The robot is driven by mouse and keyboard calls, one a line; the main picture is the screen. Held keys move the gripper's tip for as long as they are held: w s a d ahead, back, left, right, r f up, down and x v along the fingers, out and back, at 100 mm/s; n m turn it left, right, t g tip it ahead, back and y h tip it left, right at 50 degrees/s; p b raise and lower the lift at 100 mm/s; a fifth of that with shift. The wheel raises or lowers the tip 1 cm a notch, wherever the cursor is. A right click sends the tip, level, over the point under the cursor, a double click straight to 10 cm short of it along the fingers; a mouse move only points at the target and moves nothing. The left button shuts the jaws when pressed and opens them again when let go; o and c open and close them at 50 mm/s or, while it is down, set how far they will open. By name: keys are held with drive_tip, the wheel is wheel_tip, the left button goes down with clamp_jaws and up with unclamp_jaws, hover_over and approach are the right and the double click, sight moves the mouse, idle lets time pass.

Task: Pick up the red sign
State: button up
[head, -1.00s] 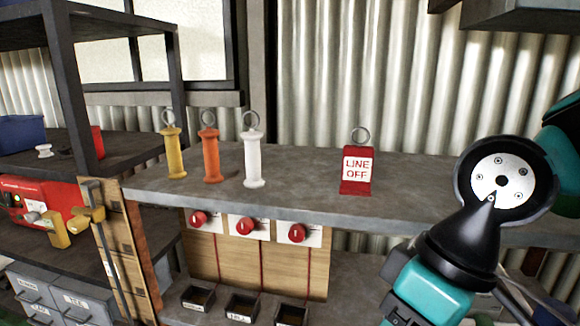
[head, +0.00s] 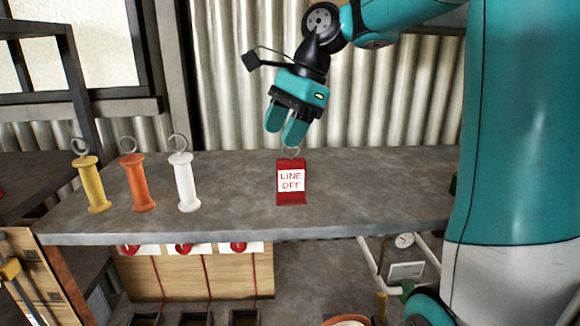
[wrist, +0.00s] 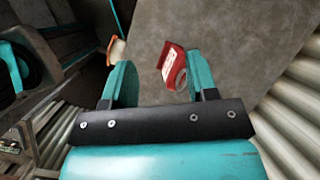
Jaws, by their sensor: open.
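The red sign (head: 291,198) stands upright on the grey shelf (head: 370,196), with a white "LINE OFF" label and a metal ring on top. My gripper (head: 285,140) is just above the sign's ring in the head view, pointing down. Its two teal fingers are apart and hold nothing. In the wrist view the gripper (wrist: 160,80) is open, and the sign (wrist: 172,62) shows close to the right finger, which partly covers its ring end. I cannot tell whether the finger touches it.
A yellow spool (head: 94,185), an orange spool (head: 137,183) and a white spool (head: 184,183) with rings stand on the shelf to the left. A corrugated wall (head: 400,100) rises behind. The shelf right of the sign is clear.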

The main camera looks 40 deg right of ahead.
drive_tip(key=d+r+m+p, duration=0.1)
drive_tip(key=d+r+m, duration=0.2)
drive_tip(key=d+m, duration=0.4)
drive_tip(key=b, duration=0.3)
hover_over(290, 158)
drive_tip(key=d, duration=0.2)
drive_tip(key=shift+n+h, duration=0.3)
drive_tip(key=f, duration=0.5)
drive_tip(key=shift+s+d+f, duration=0.2)
drive_tip(key=shift+s+f, duration=0.15)
drive_tip(key=shift+x, duration=2.7)
drive_tip(key=shift+s+a, duration=0.1)
drive_tip(key=shift+a, duration=0.05)
clamp_jaws()
